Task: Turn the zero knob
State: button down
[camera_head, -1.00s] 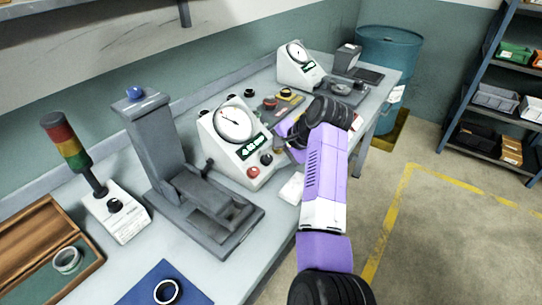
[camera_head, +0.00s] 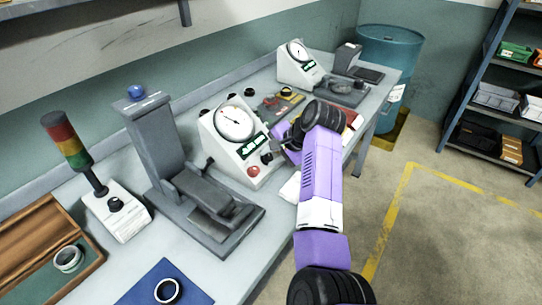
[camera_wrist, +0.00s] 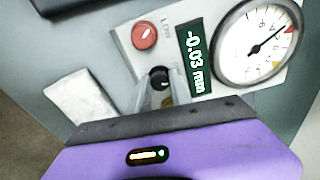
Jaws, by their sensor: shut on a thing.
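The near gauge unit (camera_head: 222,150) is a white sloped box with a round dial, a green display, a red button and a black zero knob (camera_head: 267,158). In the wrist view the zero knob (camera_wrist: 159,78) sits beside the red button (camera_wrist: 144,36), between my fingertips. My gripper (camera_wrist: 156,96) is shut on it, with the fingers partly hiding the knob's lower part. The green display (camera_wrist: 195,62) reads -0.03 mm. The dial (camera_wrist: 255,42) has its needle pointing up and right toward a red sector. In the head view my gripper is mostly hidden behind my wrist.
A second gauge unit (camera_head: 300,65) stands farther back on the bench. A grey stand (camera_head: 190,185) and a signal lamp post (camera_head: 72,150) are to the left. A white block (camera_wrist: 78,108) lies near the unit. A ring (camera_head: 167,291) lies on a blue mat.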

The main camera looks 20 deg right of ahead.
jog(key=shift+n, duration=0.3)
jog(key=n+p, duration=0.1)
jog(key=n, duration=0.3)
jog(key=shift+d+p, duration=0.1)
jog(key=shift+p, duration=0.2)
jog(key=shift+f+n, duration=0.1)
jog(key=shift+n, duration=1.9)
jog(key=shift+y, duration=0.3)
jog(key=c, duration=1.2)
grip_release()
jog(key=shift+o, duration=0.2)
jog(key=v, duration=0.7)
jog(key=shift+s+r, duration=0.25)
jog(key=shift+s, duration=0.1)
